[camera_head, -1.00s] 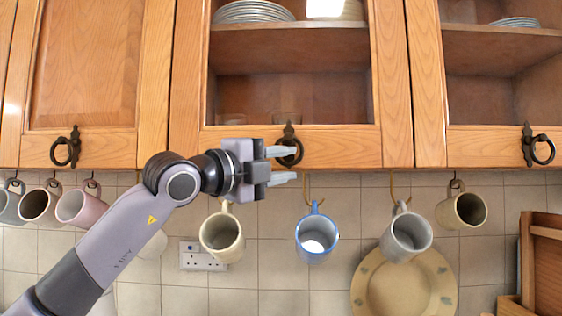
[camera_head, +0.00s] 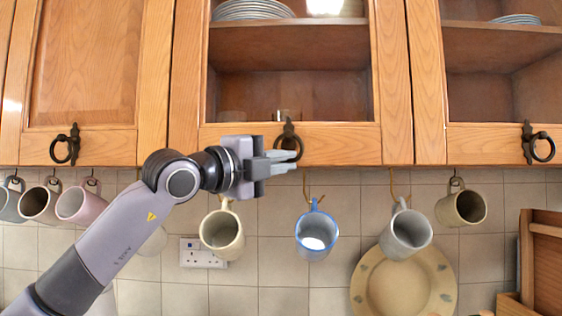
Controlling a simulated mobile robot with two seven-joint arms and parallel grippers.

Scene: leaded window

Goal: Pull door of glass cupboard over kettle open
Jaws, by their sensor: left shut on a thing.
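The glass cupboard door (camera_head: 350,138) in the middle has a wooden frame around a pane, with plates and glasses behind it. It looks closed. Its dark ring handle (camera_head: 289,138) hangs at the bottom edge of the frame. My left gripper (camera_head: 284,161) comes in from the left at the handle, its fingers closed together on the lower part of the ring, which they partly hide. My right gripper is not in view. No kettle shows in the view.
A solid door (camera_head: 85,75) is at left, another glass door (camera_head: 500,140) at right. A round plate (camera_head: 375,290) stands against the tiles.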

